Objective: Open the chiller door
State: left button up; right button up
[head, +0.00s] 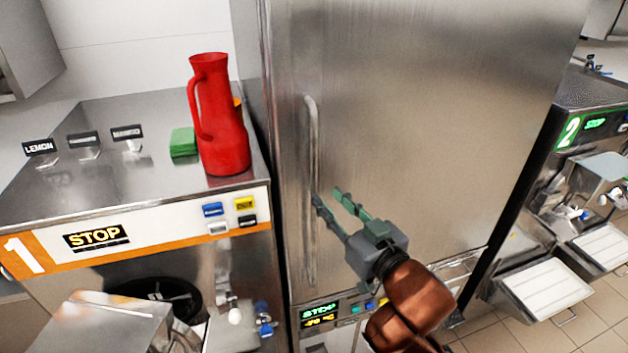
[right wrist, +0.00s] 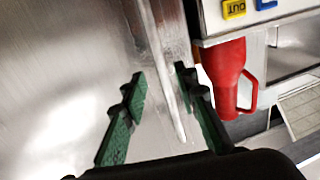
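The chiller door (head: 420,110) is a tall brushed-steel panel in the middle of the head view, and it looks shut. Its long vertical handle (head: 312,180) runs along the door's left side. My right gripper (head: 328,198) is at the lower half of the handle, with its fingers apart. In the right wrist view the handle (right wrist: 160,60) passes between the two open green-and-black fingertips (right wrist: 158,85); I see no finger clearly touching it. My left gripper is not in view.
Left of the chiller stands machine 1 (head: 150,215) with a red jug (head: 222,135), a green block (head: 183,142) and flavour labels on top. Machine 2 (head: 590,125) is at the right. A control panel (head: 345,311) sits below the door. Tiled floor shows at lower right.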

aim_at(316, 185)
jog(key=x, duration=0.7)
jog(key=shift+w+a, duration=0.15)
jog(key=shift+w, duration=0.05)
jog(key=shift+c, duration=0.3)
grip_shut()
